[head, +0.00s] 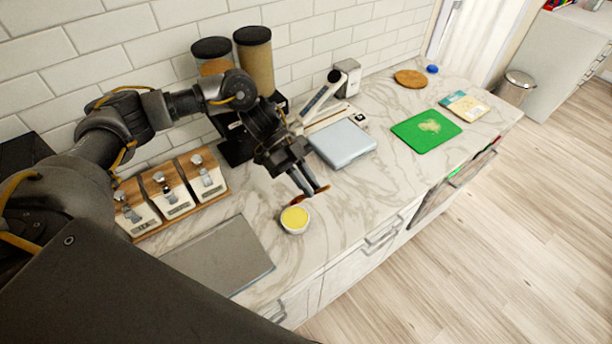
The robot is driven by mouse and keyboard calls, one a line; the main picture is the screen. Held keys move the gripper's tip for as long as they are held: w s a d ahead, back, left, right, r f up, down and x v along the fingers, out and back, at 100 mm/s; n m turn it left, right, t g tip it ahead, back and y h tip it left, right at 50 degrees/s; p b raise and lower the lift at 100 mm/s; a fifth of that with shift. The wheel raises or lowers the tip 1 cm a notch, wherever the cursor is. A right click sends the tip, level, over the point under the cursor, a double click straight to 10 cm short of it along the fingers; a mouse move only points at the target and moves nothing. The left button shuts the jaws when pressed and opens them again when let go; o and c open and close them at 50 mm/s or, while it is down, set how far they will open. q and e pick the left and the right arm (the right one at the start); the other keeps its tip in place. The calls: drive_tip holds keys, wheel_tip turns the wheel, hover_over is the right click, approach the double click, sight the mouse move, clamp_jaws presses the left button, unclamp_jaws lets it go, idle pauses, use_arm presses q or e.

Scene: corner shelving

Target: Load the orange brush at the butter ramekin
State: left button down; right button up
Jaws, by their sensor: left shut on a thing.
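The butter ramekin (294,228) is a small white bowl with yellow content, standing on the marble counter near its front edge. My left gripper (308,188) is just above and behind the ramekin, pointing down. The rest of the brush is hidden by the fingers. The brush's lower end is close to the ramekin's far rim; I cannot tell whether they touch. My right gripper is not in view.
A grey tray (222,262) lies left of the ramekin, with wooden-based dispensers (168,190) behind it. A pale blue box (343,143) and a green mat (425,131) lie to the right. Tall jars (255,62) stand at the wall. The counter right of the ramekin is clear.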

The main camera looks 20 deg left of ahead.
sight(302, 195)
use_arm(q)
drive_tip(key=shift+a+r+n+t, duration=0.1)
drive_tip(key=shift+a+n+t, duration=0.15)
drive_tip(key=shift+n+t, duration=0.05)
drive_tip(key=shift+w, duration=0.1)
drive_tip(key=shift+d, duration=0.1)
drive_tip(key=shift+f, duration=0.2)
wheel_tip(302, 195, down, 6)
drive_tip(key=b, duration=0.5)
drive_tip(key=shift+r, duration=0.1)
drive_tip(key=shift+f+b, duration=0.35)
drive_tip(key=shift+f, duration=0.15)
idle(0.7)
drive_tip(key=shift+f, duration=0.1)
idle(0.9)
